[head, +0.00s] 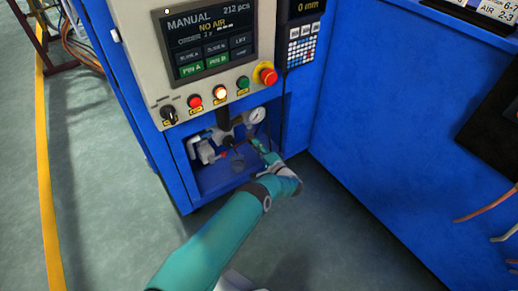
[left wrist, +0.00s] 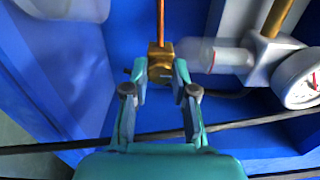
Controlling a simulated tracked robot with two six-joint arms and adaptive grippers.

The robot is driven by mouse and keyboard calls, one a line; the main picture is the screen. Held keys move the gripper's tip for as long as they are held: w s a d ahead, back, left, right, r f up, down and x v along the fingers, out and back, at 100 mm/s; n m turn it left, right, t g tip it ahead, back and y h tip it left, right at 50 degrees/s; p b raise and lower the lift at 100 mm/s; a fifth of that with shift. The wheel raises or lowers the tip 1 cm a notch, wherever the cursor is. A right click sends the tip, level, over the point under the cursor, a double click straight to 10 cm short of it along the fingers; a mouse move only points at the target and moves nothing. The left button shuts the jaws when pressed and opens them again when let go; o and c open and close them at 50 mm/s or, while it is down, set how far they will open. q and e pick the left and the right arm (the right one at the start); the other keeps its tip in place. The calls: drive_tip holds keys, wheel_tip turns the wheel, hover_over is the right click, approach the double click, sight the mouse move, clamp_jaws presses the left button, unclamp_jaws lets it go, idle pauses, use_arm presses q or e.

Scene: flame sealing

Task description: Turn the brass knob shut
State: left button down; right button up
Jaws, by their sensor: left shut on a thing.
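The brass knob (left wrist: 160,60) shows in the left wrist view as a small block between my fingertips, with a thin brass rod rising from it. My left gripper (left wrist: 161,74) is shut on it, one finger on each side. In the head view my left gripper (head: 262,150) reaches into the recess low in the blue machine; the knob is too small and covered to make out there. My right gripper is not in view.
The pressure gauge (head: 257,115) and grey air fittings (head: 203,150) sit close by in the recess. Above is the control panel with a screen (head: 207,42) reading MANUAL and NO AIR, and a red emergency button (head: 267,74). Dark cables cross near my gripper.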

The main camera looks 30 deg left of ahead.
use_arm(q)
drive_tip(key=shift+s+a+f, duration=0.15)
drive_tip(key=shift+s+a, duration=0.05)
drive_tip(key=c, duration=1.1)
unclamp_jaws()
drive_tip(key=shift+o, duration=0.7)
drive_tip(key=shift+w+d, duration=0.1)
drive_tip(key=v, duration=1.2)
drive_tip(key=shift+w, duration=0.1)
